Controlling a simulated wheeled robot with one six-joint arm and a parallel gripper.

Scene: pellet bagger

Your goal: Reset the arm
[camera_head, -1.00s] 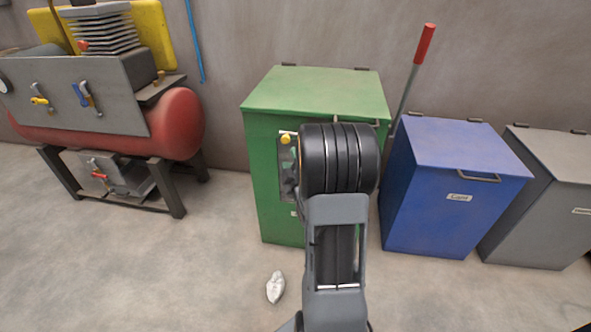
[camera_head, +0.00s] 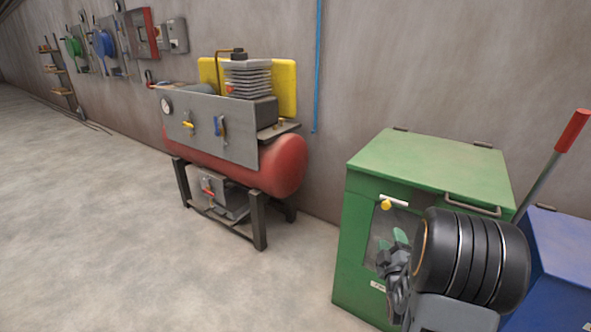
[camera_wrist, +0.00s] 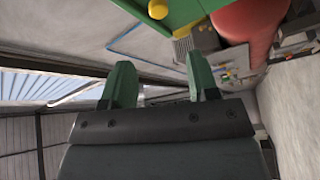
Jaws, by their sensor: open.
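My gripper (camera_wrist: 160,85) shows in the wrist view with its two green fingers apart and nothing between them. In the head view my gripper (camera_head: 394,245) is at the lower right, in front of the green bin (camera_head: 420,160), partly hidden by my own arm. The wrist view looks tilted, with the wall, a roller-like shutter and the red tank (camera_wrist: 240,20) in sight. I cannot tell whether the fingers touch the green bin.
A red compressor (camera_head: 290,165) on a dark stand is left of the green bin. A blue bin (camera_head: 565,245) and a red-handled bar (camera_head: 572,130) are at the right. Panels (camera_head: 142,35) hang on the far wall. The floor at left is clear.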

